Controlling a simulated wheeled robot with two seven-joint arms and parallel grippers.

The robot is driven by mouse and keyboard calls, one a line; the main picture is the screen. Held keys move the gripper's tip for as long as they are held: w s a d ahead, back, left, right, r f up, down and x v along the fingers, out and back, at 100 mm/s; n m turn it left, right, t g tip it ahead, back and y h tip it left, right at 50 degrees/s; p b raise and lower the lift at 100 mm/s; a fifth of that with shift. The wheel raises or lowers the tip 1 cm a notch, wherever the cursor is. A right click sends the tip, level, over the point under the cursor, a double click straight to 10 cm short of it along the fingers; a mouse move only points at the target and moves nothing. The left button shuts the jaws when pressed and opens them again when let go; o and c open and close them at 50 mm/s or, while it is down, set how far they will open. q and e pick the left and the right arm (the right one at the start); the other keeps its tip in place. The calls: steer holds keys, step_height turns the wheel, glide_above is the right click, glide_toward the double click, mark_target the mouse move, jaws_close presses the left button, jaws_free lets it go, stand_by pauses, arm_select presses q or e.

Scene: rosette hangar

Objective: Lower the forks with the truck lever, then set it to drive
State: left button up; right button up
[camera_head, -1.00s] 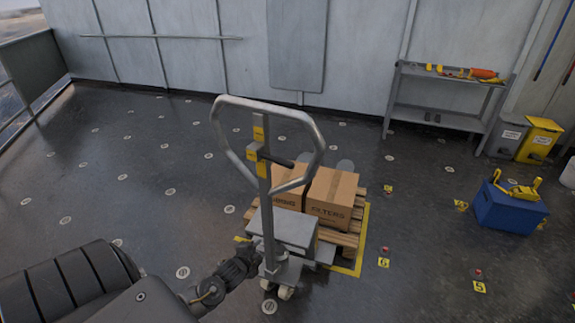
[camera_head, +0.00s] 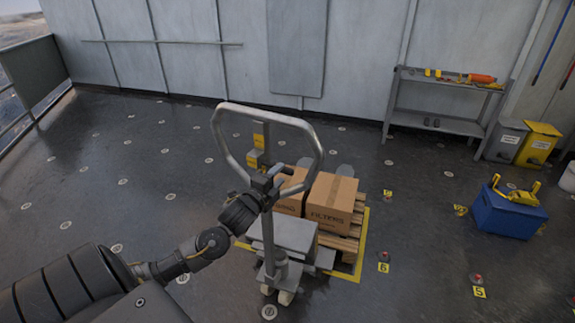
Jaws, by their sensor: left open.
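The grey pallet truck stands mid-floor with its looped handle (camera_head: 318,150) upright. The truck lever, a short dark bar on this post, is largely hidden behind my left gripper (camera_head: 270,178). That gripper is open at the post, just below the labels; I cannot tell whether it touches the lever. The truck's body (camera_head: 291,233) is at the near end of a wooden pallet (camera_head: 352,228). My right gripper is not in view.
Cardboard boxes (camera_head: 330,200) sit on the pallet inside a yellow floor outline (camera_head: 362,245). A blue crate (camera_head: 508,214) is on the right, near numbered floor markers (camera_head: 479,292). A shelf (camera_head: 440,100) and bins (camera_head: 538,143) line the back wall. The left floor is clear.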

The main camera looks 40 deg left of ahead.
mark_target(282, 172)
arm_select(q)
steer(key=w, duration=0.3)
steer(key=w+a+p, duration=0.1)
steer(key=w, duration=0.1)
steer(key=shift+w, duration=0.35)
steer(key=shift+c, duration=0.3)
jaws_close()
